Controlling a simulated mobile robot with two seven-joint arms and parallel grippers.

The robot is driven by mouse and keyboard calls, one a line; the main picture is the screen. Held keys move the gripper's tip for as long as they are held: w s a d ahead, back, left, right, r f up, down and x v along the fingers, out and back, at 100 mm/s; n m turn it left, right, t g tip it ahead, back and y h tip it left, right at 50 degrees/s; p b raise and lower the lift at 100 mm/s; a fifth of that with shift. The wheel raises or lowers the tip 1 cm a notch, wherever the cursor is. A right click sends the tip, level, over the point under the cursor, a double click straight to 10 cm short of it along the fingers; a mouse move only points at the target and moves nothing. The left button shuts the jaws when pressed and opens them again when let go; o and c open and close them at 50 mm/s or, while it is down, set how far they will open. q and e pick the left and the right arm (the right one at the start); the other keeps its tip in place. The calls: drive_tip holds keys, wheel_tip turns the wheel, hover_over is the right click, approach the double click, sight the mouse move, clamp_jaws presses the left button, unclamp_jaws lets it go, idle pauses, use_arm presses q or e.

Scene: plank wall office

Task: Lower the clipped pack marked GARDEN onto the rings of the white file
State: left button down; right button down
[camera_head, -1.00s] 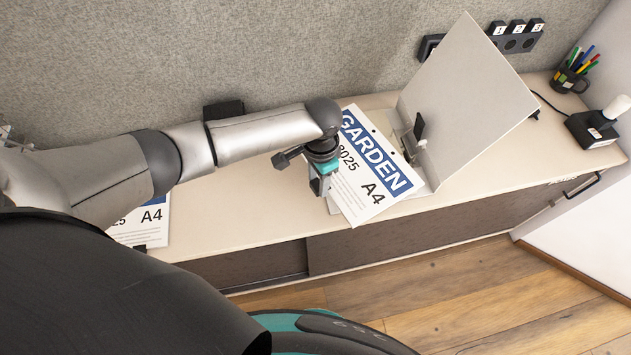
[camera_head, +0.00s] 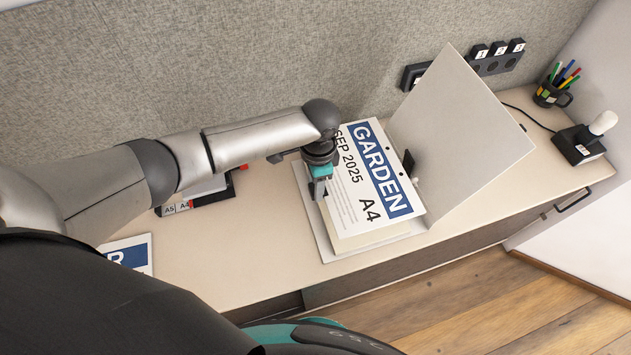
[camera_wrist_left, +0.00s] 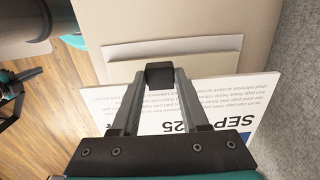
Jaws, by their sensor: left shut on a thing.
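The pack marked GARDEN (camera_head: 370,185), white with a blue band, is over the left half of the white file (camera_head: 328,247). The file stands open, its cover (camera_head: 455,125) tilted up at the right. My left gripper (camera_head: 318,192) is shut on the pack's left edge. The left wrist view shows the gripper (camera_wrist_left: 160,74) and the pack's printed sheet (camera_wrist_left: 225,105), with the file (camera_wrist_left: 120,22) beyond. A dark lever part (camera_head: 408,162) shows at the pack's right edge. The rings are mostly hidden, so I cannot tell whether they touch the pack.
Another printed pack (camera_head: 135,250) lies at the left of the cabinet top. A dark tool marked A5 and A4 (camera_head: 205,198) lies behind it. A pen cup (camera_head: 550,95) and a black box with a white knob (camera_head: 578,147) stand at the right. The grey panel is behind.

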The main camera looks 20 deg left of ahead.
use_arm(q)
drive_tip(key=shift+r, duration=0.15)
wheel_tip(320, 180, down, 6)
drive_tip(key=b, duration=0.3)
drive_tip(key=shift+b, duration=0.35)
drive_tip(key=shift+p, duration=0.8)
idle(1.4)
drive_tip(key=shift+f+b, duration=1.75)
drive_tip(key=shift+f, duration=0.6)
drive_tip(key=shift+c, duration=1.7)
unclamp_jaws()
wheel_tip(320, 180, up, 14)
drive_tip(key=p, duration=0.3)
drive_tip(key=shift+w+d+p, duration=0.1)
drive_tip(key=shift+w+p, duration=0.05)
drive_tip(key=shift+p, duration=0.15)
drive_tip(key=shift+r, duration=0.65)
